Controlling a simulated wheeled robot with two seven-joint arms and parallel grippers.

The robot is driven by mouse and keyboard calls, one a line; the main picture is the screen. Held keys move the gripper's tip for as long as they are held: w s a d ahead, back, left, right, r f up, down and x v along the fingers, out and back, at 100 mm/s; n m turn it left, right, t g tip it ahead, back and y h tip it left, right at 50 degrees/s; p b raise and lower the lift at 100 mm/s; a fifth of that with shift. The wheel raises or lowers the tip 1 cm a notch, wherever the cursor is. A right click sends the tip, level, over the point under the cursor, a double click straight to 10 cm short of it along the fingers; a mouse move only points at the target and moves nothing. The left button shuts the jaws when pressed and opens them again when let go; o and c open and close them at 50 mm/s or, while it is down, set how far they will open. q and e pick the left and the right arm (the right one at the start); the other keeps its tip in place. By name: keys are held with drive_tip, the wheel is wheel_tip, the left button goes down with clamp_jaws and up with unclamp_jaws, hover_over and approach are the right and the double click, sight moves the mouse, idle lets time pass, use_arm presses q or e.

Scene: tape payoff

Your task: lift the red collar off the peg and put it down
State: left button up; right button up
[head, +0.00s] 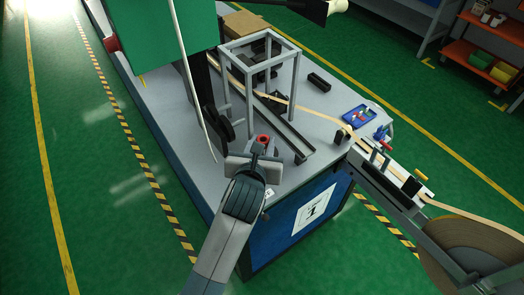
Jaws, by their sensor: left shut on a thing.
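The red collar (263,139) is a small ring near the front edge of the grey bench top. My left gripper (263,146) reaches in from below and is shut on the collar at its fingertips. The peg cannot be made out; my gripper and the collar cover that spot, so I cannot tell whether the collar is still around it. My right gripper is not in view.
A grey open frame (250,85) and a dark rail (288,128) stand just behind my gripper. Black discs (223,125) are close on its left. A blue tray (358,115) lies to the right. Tape runs to a large reel (465,250). Some bench top right of the rail is bare.

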use_arm(q)
wheel_tip(320, 180, up, 6)
drive_tip(key=shift+r+b, duration=0.1)
drive_tip(key=shift+b, duration=0.35)
drive_tip(key=s+a+f+n+y, duration=0.2)
drive_tip(key=s+a+y, duration=0.1)
drive_tip(key=a, duration=0.3)
drive_tip(key=s+a+f+n+g+y+b, duration=0.1)
drive_tip(key=s+a+f+n+y, duration=0.1)
drive_tip(key=a, duration=0.5)
drive_tip(key=s+a+f+n+y+b, duration=0.1)
drive_tip(key=s+a+f+n+y, duration=0.1)
drive_tip(key=a, duration=0.5)
drive_tip(key=shift+s+f+n+g+y, duration=0.35)
drive_tip(key=shift+s+n+y, duration=0.5)
drive_tip(key=shift+s, duration=0.35)
